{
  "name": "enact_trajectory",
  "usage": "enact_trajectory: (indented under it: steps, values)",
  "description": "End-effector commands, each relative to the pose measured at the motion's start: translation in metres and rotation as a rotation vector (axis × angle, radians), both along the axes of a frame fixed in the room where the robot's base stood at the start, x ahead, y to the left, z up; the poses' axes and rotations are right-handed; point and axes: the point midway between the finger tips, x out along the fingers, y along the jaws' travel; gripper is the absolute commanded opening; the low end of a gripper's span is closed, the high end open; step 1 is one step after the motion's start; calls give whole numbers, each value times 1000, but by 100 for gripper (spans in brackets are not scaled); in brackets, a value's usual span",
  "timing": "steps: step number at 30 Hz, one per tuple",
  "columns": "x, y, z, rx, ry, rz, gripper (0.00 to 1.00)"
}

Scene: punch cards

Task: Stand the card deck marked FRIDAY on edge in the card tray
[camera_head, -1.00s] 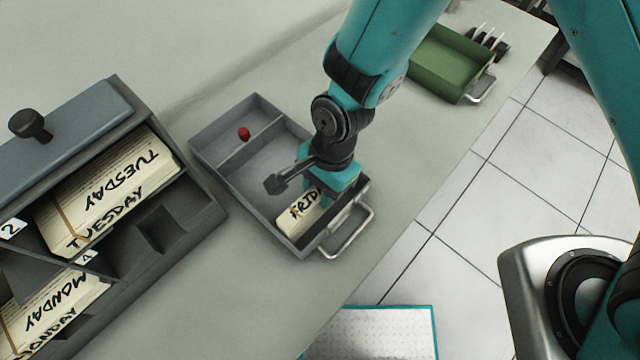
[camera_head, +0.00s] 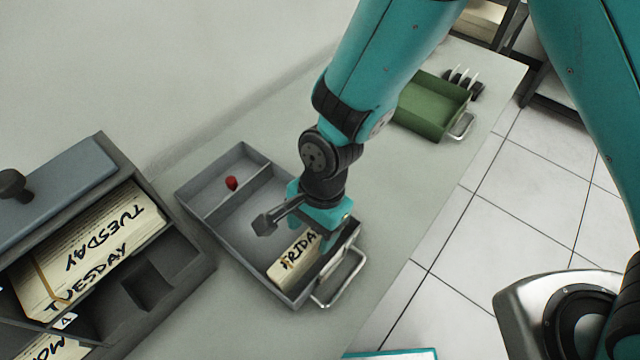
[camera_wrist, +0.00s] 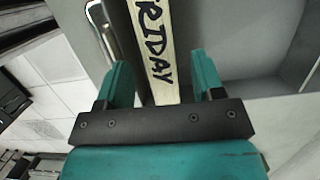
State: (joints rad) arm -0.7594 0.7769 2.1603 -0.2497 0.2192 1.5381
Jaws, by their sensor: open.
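The FRIDAY card deck (camera_head: 294,257) stands on edge in the near end of the grey card tray (camera_head: 241,251), its lettered cream edge facing up. In the wrist view the FRIDAY deck (camera_wrist: 155,50) lies between and beyond my two teal fingers, with a gap at each side. My gripper (camera_head: 326,232) is open just above the deck's right end, and it also shows in the wrist view (camera_wrist: 163,85). The gripper hides part of the deck and of the tray's near end.
A red knob-like piece (camera_head: 231,183) is in the tray's far compartment. A dark rack (camera_head: 180,262) holding TUESDAY (camera_head: 95,245) and MONDAY decks stands at left. A green bin (camera_head: 428,108) stands at the back right. The tray has a metal handle (camera_head: 343,283).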

Motion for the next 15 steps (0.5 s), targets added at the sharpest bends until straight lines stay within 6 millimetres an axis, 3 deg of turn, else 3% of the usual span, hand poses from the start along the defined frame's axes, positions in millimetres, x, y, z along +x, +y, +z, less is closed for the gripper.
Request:
enact_trajectory:
  steps: [9,15]
  values:
    - [16,-12,78,6,-8,-2,62]
    - [23,-20,120,4,-5,0,62]
